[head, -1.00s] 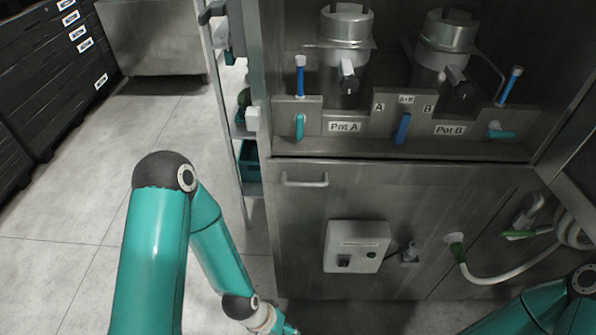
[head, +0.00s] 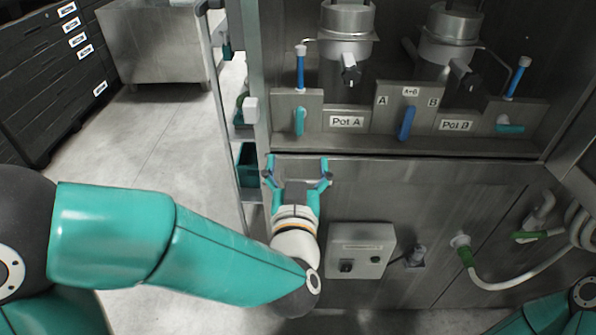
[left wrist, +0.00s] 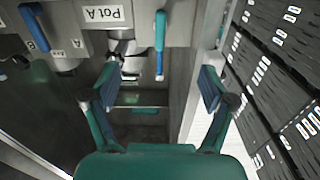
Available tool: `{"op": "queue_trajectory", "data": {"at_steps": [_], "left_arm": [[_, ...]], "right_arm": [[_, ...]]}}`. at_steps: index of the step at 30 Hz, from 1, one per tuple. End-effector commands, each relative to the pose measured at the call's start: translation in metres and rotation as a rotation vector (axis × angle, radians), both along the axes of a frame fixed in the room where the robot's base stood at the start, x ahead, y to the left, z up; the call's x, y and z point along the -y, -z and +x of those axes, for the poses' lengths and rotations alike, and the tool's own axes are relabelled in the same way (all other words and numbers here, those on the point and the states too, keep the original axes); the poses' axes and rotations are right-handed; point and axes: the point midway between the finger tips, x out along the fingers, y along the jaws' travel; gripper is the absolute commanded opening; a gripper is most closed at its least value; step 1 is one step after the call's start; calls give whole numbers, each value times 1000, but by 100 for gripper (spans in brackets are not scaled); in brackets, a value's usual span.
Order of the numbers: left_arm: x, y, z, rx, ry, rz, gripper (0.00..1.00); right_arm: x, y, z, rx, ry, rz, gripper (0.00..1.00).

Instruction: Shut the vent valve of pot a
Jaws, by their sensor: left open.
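Pot A (head: 346,52) is a steel canister with a dark-ended spout, behind a panel labelled "Pot A" (head: 347,121). On the panel's left block, a teal lever (head: 299,121) hangs straight down; it also shows in the left wrist view (left wrist: 160,32). A blue stem (head: 300,70) with a white top stands above it. No label says which is the vent valve. My left gripper (head: 297,163) is open and empty, just below the teal lever, fingers pointing at the panel. In the left wrist view, its fingers (left wrist: 160,76) stand wide apart. My right gripper is out of view.
A blue selector lever (head: 405,124) marked A, A+B, B stands mid-panel. Pot B's teal lever (head: 510,127) lies sideways. Below the ledge are a grey control box (head: 361,252) and a hose (head: 500,279). A steel post and shelf (head: 240,155) stand left of the cabinet.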

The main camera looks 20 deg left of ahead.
Motion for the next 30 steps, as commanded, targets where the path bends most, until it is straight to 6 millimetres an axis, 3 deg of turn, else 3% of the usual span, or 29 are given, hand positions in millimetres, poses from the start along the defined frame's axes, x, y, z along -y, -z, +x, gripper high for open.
{"op": "queue_trajectory", "data": {"at_steps": [8,21,30], "left_arm": [[-8,-1,24,1,-5,0,83],[-26,0,85,2,-3,-2,83],[-31,0,107,1,-1,-1,83]], "right_arm": [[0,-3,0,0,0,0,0],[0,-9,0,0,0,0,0],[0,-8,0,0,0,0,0]]}}
